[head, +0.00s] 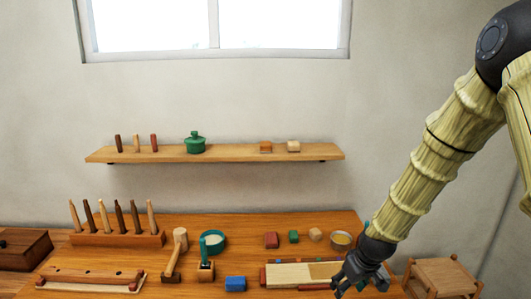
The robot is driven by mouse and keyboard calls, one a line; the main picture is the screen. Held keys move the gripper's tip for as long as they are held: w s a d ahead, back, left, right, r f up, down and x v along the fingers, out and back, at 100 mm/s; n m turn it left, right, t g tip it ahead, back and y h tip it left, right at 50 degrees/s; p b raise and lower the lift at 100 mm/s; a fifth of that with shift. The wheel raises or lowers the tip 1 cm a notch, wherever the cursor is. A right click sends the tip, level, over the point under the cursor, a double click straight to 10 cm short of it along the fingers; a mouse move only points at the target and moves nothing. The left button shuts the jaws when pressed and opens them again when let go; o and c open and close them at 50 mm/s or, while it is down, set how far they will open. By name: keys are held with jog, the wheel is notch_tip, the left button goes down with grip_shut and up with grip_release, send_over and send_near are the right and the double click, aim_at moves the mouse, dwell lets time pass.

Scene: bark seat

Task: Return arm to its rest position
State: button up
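My arm reaches in from the upper right of the head view and slants down to the left. My gripper (352,282) is low over the front right of the wooden table (240,258), pointing down. It overlaps the right end of a long tray holding a pale board (288,275). Its fingers are dark and small here, so I cannot tell whether they are open or shut. I see nothing clearly held between them. Whether the fingers touch the tray or a dark piece beside it is also unclear.
A wall shelf (225,153) hangs behind. A wooden stool (441,278) stands at the right, near my arm.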

jog(key=s+f+b, duration=0.2)
jog(key=s+f, duration=0.4)
jog(key=f, duration=0.6)
jog(key=s+f+m+g+b, duration=0.1)
jog(key=s+f+m+b, duration=0.1)
jog(key=s+f, duration=1)
jog(key=s+a+f+m+g+h+b, duration=0.1)
jog(key=s+f+b, duration=0.3)
jog(key=s+f, duration=0.7)
jog(key=s+m+g, duration=0.1)
jog(key=s, duration=0.8)
jog(key=shift+a+f, duration=0.3)
jog(key=shift+f, duration=0.05)
jog(key=shift+s, duration=0.1)
